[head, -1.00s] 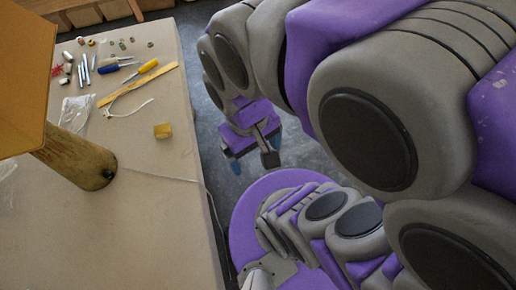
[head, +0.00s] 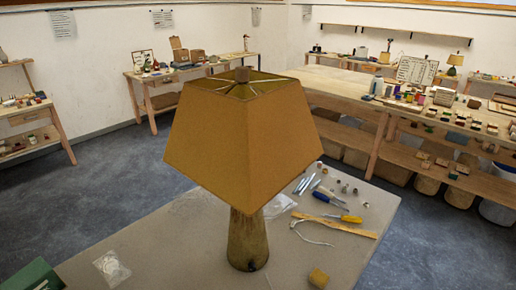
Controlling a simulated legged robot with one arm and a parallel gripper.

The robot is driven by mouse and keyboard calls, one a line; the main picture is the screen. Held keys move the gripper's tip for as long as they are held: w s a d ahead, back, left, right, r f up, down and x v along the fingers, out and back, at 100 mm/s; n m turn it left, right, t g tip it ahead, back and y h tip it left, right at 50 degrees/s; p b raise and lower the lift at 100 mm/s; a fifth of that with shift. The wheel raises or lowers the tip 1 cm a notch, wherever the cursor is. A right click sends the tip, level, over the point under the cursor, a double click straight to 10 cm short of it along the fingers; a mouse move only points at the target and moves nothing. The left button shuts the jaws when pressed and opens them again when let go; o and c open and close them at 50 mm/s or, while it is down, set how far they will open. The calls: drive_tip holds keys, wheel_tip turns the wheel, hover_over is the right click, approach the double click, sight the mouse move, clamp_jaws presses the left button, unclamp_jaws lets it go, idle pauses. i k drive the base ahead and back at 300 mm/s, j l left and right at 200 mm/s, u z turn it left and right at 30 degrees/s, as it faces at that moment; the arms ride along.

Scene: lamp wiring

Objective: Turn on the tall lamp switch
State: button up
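The tall lamp stands upright on the table (head: 350,262). It has a large orange-tan four-sided shade (head: 240,140) and a tapered wooden-looking base (head: 247,243). The shade's top is open, with a frame and a cap (head: 242,75) showing. The shade hides the upper part of the base. My gripper and arm are not in view.
Tools, including a yellow-handled screwdriver (head: 345,217), a wooden strip (head: 338,226) and a small yellowish block (head: 318,278), lie right of the lamp. A plastic bag (head: 112,268) lies left. Workbenches line the walls, with open grey floor (head: 110,195) between.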

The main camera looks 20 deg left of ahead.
sight(252, 267)
drive_tip(key=u, duration=1.1)
